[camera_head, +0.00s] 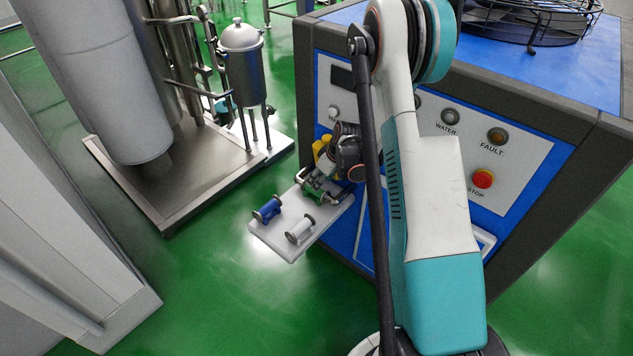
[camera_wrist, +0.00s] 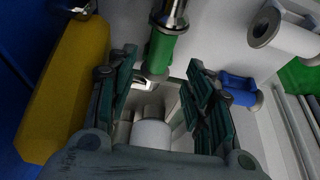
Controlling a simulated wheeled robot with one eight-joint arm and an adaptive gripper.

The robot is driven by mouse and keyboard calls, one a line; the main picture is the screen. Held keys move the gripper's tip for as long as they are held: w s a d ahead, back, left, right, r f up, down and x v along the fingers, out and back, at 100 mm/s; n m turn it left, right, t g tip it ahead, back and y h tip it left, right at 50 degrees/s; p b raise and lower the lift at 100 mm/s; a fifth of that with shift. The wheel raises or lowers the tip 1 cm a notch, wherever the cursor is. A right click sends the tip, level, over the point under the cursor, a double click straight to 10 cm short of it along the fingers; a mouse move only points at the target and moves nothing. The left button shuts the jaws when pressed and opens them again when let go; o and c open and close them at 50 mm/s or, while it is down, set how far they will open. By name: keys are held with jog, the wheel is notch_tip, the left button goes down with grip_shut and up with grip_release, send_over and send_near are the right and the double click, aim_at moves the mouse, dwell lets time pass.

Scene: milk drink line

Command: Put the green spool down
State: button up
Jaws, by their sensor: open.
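The green spool (camera_wrist: 160,52) has shiny metal ends. In the wrist view it stands at the far end of the gap between the fingers, with clear space on both sides. My gripper (camera_wrist: 161,62) is open around or just in front of it; I cannot tell how deep the spool sits between the fingers. In the head view my gripper (camera_head: 317,187) is over the back of a small white shelf (camera_head: 273,242), and the spool there is mostly hidden by the fingers. A blue spool (camera_head: 267,209) and a white spool (camera_head: 300,229) lie on the shelf's front part.
A yellow object (camera_wrist: 65,90) stands close beside the left finger in the wrist view. The blue machine cabinet (camera_head: 338,232) rises right behind the shelf. A metal tank on a plinth (camera_head: 190,190) stands at the left. Green floor is open before the shelf.

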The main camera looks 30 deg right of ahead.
jog(key=p+v, duration=0.1)
jog(key=v, duration=0.4)
jog(key=shift+r, duration=0.15)
